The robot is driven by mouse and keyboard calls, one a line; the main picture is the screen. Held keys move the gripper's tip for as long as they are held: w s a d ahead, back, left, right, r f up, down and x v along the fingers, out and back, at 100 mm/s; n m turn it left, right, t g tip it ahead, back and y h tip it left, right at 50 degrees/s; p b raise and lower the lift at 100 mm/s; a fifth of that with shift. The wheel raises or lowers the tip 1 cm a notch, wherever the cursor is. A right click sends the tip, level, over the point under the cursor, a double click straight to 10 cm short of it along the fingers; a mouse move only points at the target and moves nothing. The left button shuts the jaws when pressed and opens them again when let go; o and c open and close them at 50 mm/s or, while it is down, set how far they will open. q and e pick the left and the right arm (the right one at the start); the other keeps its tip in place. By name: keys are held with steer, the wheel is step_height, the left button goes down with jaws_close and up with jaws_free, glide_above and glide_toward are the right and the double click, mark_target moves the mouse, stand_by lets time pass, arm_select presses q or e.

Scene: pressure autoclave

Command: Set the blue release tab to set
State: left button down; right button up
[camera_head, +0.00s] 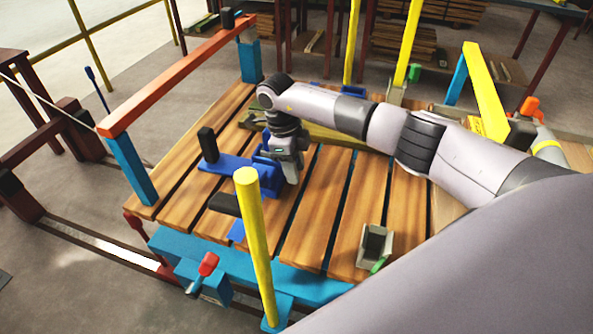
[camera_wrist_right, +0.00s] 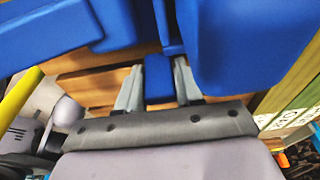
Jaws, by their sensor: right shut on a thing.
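A blue mechanism (camera_head: 226,164) with a black upright knob (camera_head: 208,144) sits on the slatted wooden deck. My right gripper (camera_head: 285,172) reaches down at the right end of this mechanism, and its fingertips are hard to make out in the head view. In the right wrist view, the two grey fingers of my right gripper (camera_wrist_right: 158,84) stand on either side of a small blue tab (camera_wrist_right: 158,72), shut on it. Larger blue blocks (camera_wrist_right: 250,40) lie beyond and beside the fingers. The tab's set position is not readable. My left gripper is not in view.
A yellow post (camera_head: 251,240) rises in front of the deck. An orange rail (camera_head: 180,72) on blue posts borders the left side. A small grey box (camera_head: 374,243) stands at the front right of the wooden deck (camera_head: 325,215). Front-centre slats are mostly clear.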

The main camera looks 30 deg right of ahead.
steer(key=shift+w, duration=0.1)
stand_by(0.3)
steer(key=o, duration=1)
steer(key=r, duration=0.2)
steer(key=w+a+r, duration=0.1)
steer(key=r, duration=0.4)
steer(key=shift+w+a, duration=0.15)
steer(key=shift+f, duration=0.1)
